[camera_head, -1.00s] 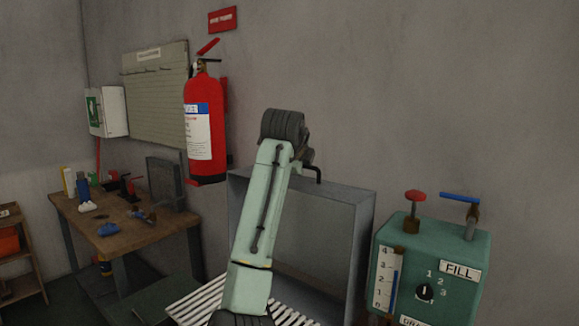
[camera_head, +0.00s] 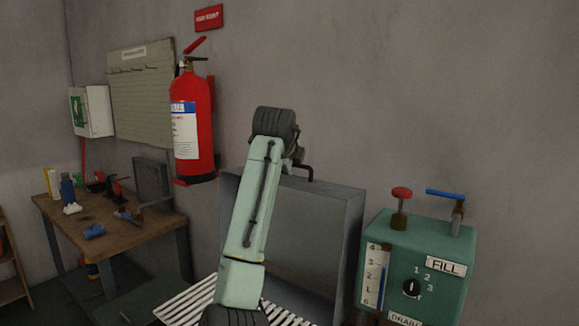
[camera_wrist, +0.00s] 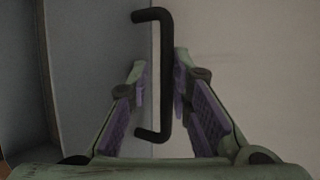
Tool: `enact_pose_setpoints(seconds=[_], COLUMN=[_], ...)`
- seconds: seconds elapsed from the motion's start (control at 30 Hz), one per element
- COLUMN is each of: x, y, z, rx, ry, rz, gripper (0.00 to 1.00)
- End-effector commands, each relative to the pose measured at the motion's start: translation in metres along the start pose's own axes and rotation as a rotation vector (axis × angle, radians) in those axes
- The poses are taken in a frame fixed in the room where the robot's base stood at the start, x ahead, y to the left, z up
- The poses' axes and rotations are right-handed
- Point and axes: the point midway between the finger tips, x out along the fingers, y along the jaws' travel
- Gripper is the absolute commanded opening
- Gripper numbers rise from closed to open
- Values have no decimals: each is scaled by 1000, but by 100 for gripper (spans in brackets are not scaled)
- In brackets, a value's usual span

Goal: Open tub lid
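A black bar handle (camera_wrist: 166,75) sits on the edge of a grey metal panel (camera_wrist: 95,75) in the wrist view. My gripper (camera_wrist: 159,82) is open, with its purple-padded fingers on either side of the handle's lower half. I cannot tell whether either finger touches it. In the head view the handle (camera_head: 306,170) shows at the top edge of an upright grey metal panel with side walls, which looks like the tub lid (camera_head: 315,235). My pale green arm covers its left part and hides my gripper there.
A green control box (camera_head: 425,262) with FILL and DRAIN labels, a red knob and a blue lever stands right of the panel. White slats (camera_head: 190,300) lie below it. A red fire extinguisher (camera_head: 192,125) hangs on the wall. A wooden workbench (camera_head: 125,230) stands left.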

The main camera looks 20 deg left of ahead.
Motion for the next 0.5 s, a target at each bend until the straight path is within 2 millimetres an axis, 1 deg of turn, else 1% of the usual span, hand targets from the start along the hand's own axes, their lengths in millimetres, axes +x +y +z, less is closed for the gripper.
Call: enact_pose_setpoints(seconds=[0.07,0.17,0.27,0.5], x=[-3,-12,-30,-82], y=[0,-1,-1,-1], z=[1,1,1,1], rx=[0,0,2,1], ry=[-1,-2,-2,-2], rz=[-1,-3,-4,-3], gripper=[18,18,18,18])
